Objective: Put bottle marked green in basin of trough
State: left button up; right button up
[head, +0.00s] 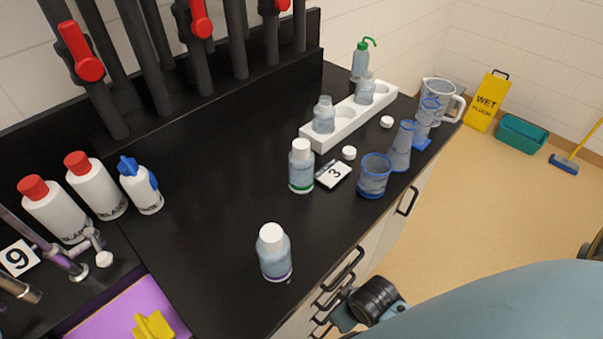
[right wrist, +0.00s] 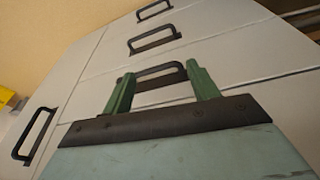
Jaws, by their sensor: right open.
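The bottle marked green (head: 301,165) stands upright on the black bench, with a white cap and a green band near its base. A similar bottle with a purple band (head: 274,252) stands upright nearer to me. At the lower left is a purple surface (head: 95,312), cut off by the frame, with a yellow piece on it; I cannot tell whether it is the trough's basin. My right gripper (right wrist: 161,88) is open and empty in the right wrist view, in front of the cabinet fronts, away from both bottles. My left gripper is not in view.
A number 3 card (head: 334,173), a blue-rimmed beaker (head: 374,176) and flasks stand right of the green-marked bottle. Behind is a white rack (head: 345,118) with bottles. Red-capped bottles (head: 95,185) and a tap (head: 75,262) are at left. The bench middle is clear.

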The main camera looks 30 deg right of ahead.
aim_at(305, 152)
notch_tip(305, 152, up, 18)
jog(key=w+t+p, duration=0.2)
jog(key=p, duration=0.1)
jog(key=w+r+t, duration=0.1)
jog(key=w+r, duration=0.1)
jog(key=w+d+r+m+t, duration=0.1)
jog(key=w+r, duration=0.1)
jog(key=w+r+m+t+h, duration=0.1)
jog(key=w+r+t, duration=0.1)
jog(key=shift+w+d+r, duration=0.25)
jog(key=shift+w+d, duration=0.05)
jog(key=shift+d, duration=0.1)
jog(key=w+r+t, duration=0.5)
jog(key=w+r, duration=0.1)
jog(key=shift+m, duration=0.4)
jog(key=x, duration=0.7)
jog(key=shift+w+a+r, duration=0.1)
jog(key=shift+w+r, duration=0.2)
jog(key=shift+r, duration=0.05)
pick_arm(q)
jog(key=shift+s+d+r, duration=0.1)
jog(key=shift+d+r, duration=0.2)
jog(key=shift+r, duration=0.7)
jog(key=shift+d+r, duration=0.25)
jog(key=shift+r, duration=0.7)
pick_arm(e)
jog(key=shift+a+x, duration=0.2)
jog(key=shift+x, duration=2.8)
grip_shut()
